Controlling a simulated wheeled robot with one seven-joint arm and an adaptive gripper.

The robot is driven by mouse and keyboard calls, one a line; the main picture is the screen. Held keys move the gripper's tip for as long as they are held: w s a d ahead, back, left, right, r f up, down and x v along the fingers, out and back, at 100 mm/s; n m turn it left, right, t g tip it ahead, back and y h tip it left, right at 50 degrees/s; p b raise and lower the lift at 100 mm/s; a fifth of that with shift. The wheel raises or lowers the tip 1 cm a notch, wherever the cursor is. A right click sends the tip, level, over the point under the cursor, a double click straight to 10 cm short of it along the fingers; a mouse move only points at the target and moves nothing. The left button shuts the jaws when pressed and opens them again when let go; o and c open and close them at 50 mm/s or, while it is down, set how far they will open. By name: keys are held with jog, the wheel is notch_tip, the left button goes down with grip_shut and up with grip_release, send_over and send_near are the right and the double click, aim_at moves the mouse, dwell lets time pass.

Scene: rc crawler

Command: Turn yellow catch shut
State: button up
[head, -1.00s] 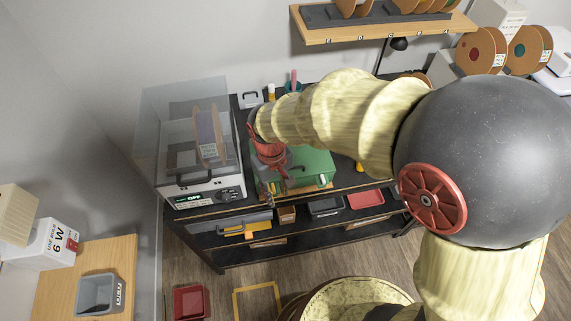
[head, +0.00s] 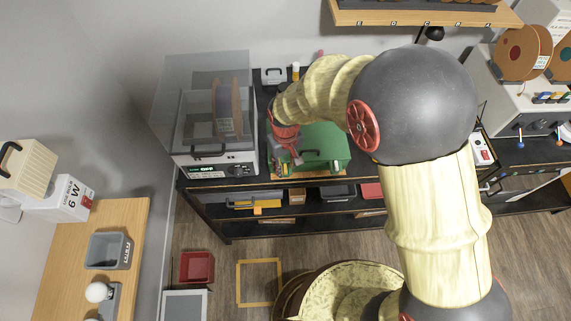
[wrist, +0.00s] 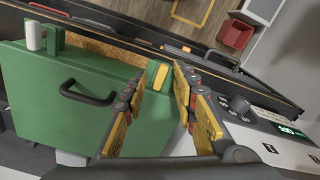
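The green case (head: 328,142) lies on the dark bench under my gripper (head: 290,158). In the wrist view, the case (wrist: 52,95) shows its black handle (wrist: 88,93) on the near side. A yellow catch (wrist: 158,76) is on its edge, in line with the gap between my fingertips. I cannot tell whether it is turned or whether a finger touches it. A second, whitish catch (wrist: 35,36) sits at the far left. My gripper (wrist: 157,84) is open, with nothing visibly held. In the head view my arm and gripper hide part of the case.
A printer-like machine with a clear cover (head: 205,110) and a spool inside stands left of the case. Shelves with bins (head: 336,192) lie below the bench top.

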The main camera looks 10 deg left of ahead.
jog(key=shift+c, duration=1.3)
jog(key=c, duration=0.4)
grip_shut()
